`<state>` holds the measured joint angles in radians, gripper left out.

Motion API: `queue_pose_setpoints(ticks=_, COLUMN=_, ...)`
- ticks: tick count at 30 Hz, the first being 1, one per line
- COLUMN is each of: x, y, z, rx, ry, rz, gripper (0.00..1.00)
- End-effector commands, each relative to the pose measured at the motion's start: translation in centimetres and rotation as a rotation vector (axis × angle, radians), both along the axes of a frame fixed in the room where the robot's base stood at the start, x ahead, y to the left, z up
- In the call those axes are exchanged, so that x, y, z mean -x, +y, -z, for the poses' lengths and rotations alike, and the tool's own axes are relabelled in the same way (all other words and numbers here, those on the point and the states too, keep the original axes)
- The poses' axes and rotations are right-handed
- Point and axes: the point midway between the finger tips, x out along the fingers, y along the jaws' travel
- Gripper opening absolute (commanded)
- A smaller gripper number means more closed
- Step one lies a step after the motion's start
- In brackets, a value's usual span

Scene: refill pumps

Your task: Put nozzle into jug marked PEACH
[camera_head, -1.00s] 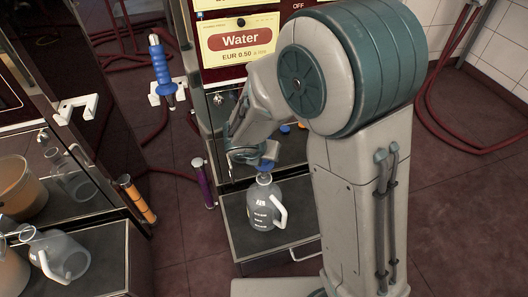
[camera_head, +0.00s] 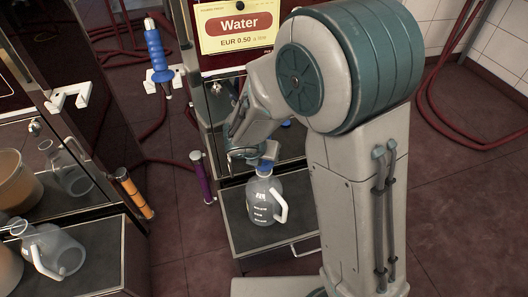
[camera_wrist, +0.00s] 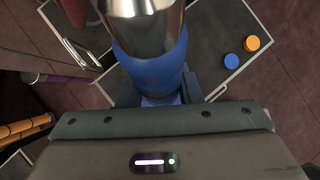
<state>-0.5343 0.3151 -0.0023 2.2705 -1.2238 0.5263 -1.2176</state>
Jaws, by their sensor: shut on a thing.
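My gripper (camera_wrist: 160,98) is shut on a blue-and-metal piece (camera_wrist: 150,65) that looks like a nozzle with a blue grip. In the head view its blue part (camera_head: 268,163) shows just above a clear jug. That jug (camera_head: 262,204) stands upright on an open shelf, with a white handle at its right and dark lettering too small to read. I cannot tell whether the nozzle's tip is in the jug's mouth. Another blue-gripped nozzle (camera_head: 158,55) hangs at the left.
The shelf (camera_head: 240,238) juts out below a yellow Water sign (camera_head: 238,28). A blue cap (camera_wrist: 232,61) and an orange cap (camera_wrist: 252,43) lie on a dark surface. Orange (camera_head: 136,195) and purple (camera_head: 203,178) handles stand left of the shelf. Red hoses lie on the floor.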

Motion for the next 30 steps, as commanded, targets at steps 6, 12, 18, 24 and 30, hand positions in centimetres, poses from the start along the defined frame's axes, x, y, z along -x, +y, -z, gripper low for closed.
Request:
queue_pose_setpoints(ticks=6, x=0.0, y=0.0, z=1.1, rx=0.000, ry=0.000, rz=0.000, gripper=0.00)
queue_pose_setpoints(ticks=12, x=0.0, y=0.0, z=1.1, rx=0.000, ry=0.000, rz=0.000, gripper=0.57)
queue_pose_setpoints(ticks=18, x=0.0, y=0.0, z=1.1, rx=0.000, ry=0.001, rz=0.000, gripper=0.57)
queue_pose_setpoints(ticks=24, x=0.6, y=0.3, z=-0.3, rx=-0.001, ry=0.000, rz=0.000, gripper=0.57)
queue_pose_setpoints(ticks=30, x=2.7, y=1.4, z=-4.0, rx=-0.001, ry=-0.002, rz=-0.003, gripper=0.57)
